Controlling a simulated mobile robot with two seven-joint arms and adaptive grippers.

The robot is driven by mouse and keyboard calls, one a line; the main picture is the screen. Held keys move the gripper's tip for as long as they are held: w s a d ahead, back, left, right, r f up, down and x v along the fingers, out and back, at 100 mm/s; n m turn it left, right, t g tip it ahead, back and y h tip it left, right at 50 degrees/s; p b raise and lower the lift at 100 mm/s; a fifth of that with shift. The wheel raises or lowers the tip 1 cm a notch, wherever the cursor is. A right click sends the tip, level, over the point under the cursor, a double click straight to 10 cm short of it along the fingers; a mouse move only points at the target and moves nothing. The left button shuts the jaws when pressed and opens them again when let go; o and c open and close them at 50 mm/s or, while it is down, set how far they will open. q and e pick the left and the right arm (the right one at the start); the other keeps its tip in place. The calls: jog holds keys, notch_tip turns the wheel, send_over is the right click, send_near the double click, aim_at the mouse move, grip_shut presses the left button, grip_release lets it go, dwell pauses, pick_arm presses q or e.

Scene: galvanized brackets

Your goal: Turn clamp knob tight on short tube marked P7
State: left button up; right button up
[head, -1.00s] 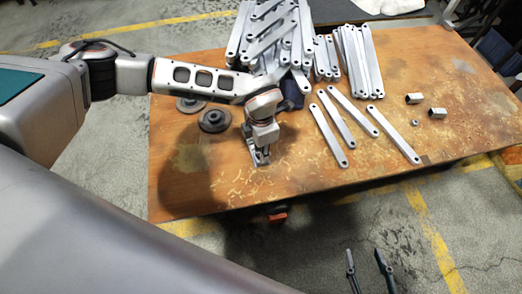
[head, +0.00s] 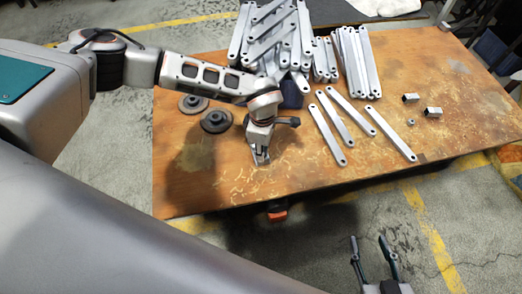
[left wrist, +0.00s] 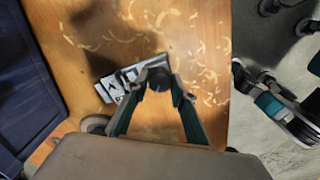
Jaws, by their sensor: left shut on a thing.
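My left gripper (left wrist: 158,92) points down over the near-middle of the table, and its two fingers are shut on a dark round knob (left wrist: 159,78). Beside and below the knob is a small bright metal piece (left wrist: 118,86), seemingly the clamp; its tip also shows under the left gripper (head: 260,148) in the head view. I cannot make out a P7 mark or a tube within the clamp. My right gripper (head: 374,250) is open and empty, off the table's front edge at the bottom of the head view.
The front right is clear.

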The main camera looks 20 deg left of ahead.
pick_arm(q)
jog(key=m, duration=1)
pick_arm(e)
jog(key=shift+w+r, duration=0.35)
jog(key=shift+r, duration=0.4)
pick_arm(q)
jog(key=o, duration=1)
jog(key=shift+o, duration=0.2)
